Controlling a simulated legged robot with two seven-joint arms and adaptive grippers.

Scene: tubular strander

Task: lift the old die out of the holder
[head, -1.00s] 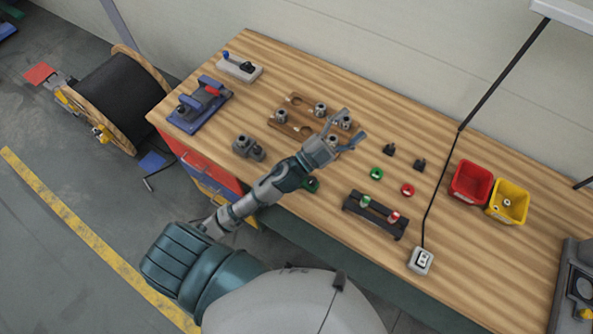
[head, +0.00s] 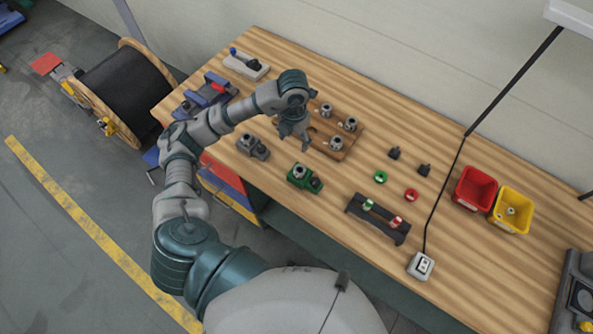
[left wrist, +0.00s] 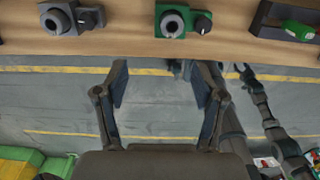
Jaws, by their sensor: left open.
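A green holder (head: 311,182) with a grey ring-shaped die (head: 299,171) in it stands near the table's front edge. The holder (left wrist: 192,29) and die (left wrist: 173,24) also show at the top of the left wrist view. A similar grey holder (head: 256,151) with a die stands to its left; it is at the top left of the left wrist view (left wrist: 72,26). I cannot tell which die is the old one. My left gripper (head: 294,144) is open and empty, above the table behind the green holder. Its spread fingers (left wrist: 161,82) show in the left wrist view.
A wooden board (head: 349,151) with several grey dies lies behind and right of the gripper. Red (head: 475,188) and yellow bins (head: 512,210) stand farther right.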

